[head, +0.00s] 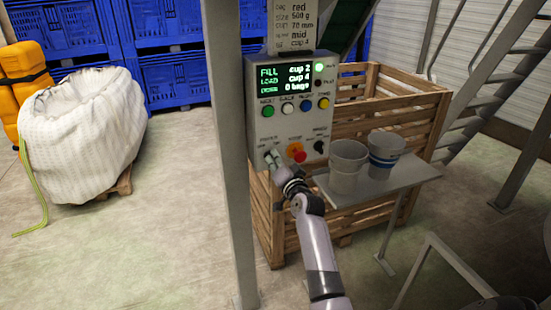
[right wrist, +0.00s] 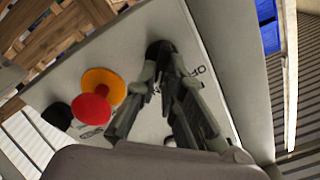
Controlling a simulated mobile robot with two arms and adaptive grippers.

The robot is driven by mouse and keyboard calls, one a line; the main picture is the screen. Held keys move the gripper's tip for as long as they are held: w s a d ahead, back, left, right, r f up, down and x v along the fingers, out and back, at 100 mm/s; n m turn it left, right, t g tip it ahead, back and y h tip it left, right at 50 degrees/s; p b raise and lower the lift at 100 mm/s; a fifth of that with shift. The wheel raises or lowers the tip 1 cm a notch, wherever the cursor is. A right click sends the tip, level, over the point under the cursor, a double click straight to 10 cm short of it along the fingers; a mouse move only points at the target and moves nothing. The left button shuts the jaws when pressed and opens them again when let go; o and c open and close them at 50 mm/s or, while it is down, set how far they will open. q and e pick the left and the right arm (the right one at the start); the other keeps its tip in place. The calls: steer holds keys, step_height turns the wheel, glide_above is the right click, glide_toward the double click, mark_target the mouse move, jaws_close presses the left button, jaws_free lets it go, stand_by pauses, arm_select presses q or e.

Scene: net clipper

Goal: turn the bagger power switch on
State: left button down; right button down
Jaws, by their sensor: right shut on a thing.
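The bagger's grey control box (head: 285,128) hangs on a post in the head view. It has a lit display with FILL, LOAD and bag lines, and a row of coloured buttons. My right gripper (head: 273,158) is at the box's lower left, at the power switch. In the right wrist view, my right gripper (right wrist: 167,78) is shut on the switch's black knob (right wrist: 157,47), whose round base shows beyond the fingertips. The fingers hide most of the knob and part of its label, so its exact setting is unclear. My left gripper is not in view.
A red stop button on a yellow base (head: 296,152) and a black speed knob (head: 319,147) are right of the switch. Two cups (head: 348,165) (head: 385,153) stand on a small shelf (head: 400,178). A wooden crate (head: 265,215) stands behind.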

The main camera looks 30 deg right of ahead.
steer(key=shift+a+f, duration=0.1)
steer(key=shift+f, duration=0.3)
steer(key=c, duration=2)
jaws_free()
steer(key=o, duration=0.3)
steer(key=shift+r, duration=0.25)
steer(key=v, duration=1.2)
steer(key=shift+f, duration=0.15)
